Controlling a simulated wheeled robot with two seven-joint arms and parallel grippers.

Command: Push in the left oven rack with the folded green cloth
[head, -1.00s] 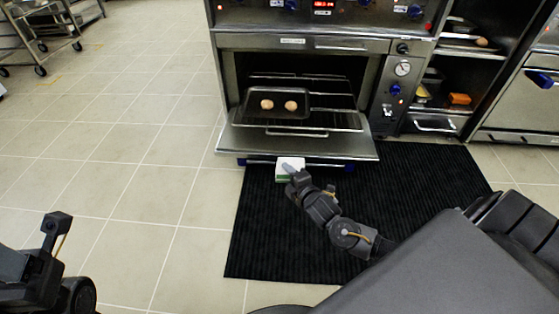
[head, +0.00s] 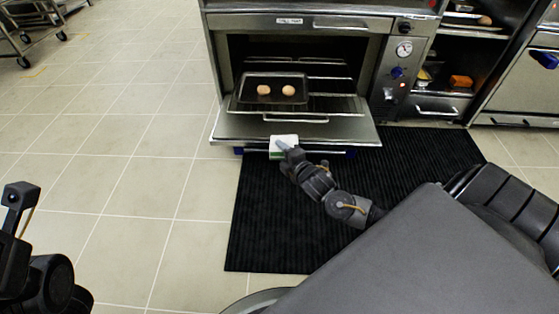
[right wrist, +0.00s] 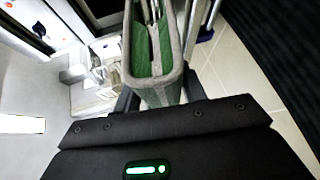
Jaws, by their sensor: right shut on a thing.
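The oven rack (head: 342,104) is slid part way out of the open oven, above the lowered door (head: 232,128). A dark tray (head: 275,99) with two round brown items sits on its left part. My right gripper (head: 287,151) is shut on the folded green cloth (head: 284,140), white outside with green in the folds. The cloth is at the door's front edge in the head view, apart from the rack's front bar (head: 295,118). In the right wrist view the cloth (right wrist: 153,52) stands between the fingers (right wrist: 160,95). Part of my left arm shows at far left; its gripper is not visible.
A black ribbed mat (head: 260,225) lies before the oven. A shelf unit with an orange block (head: 461,81) stands right of the oven. A wheeled metal cart (head: 32,28) is at the upper left. The tiled floor on the left is clear.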

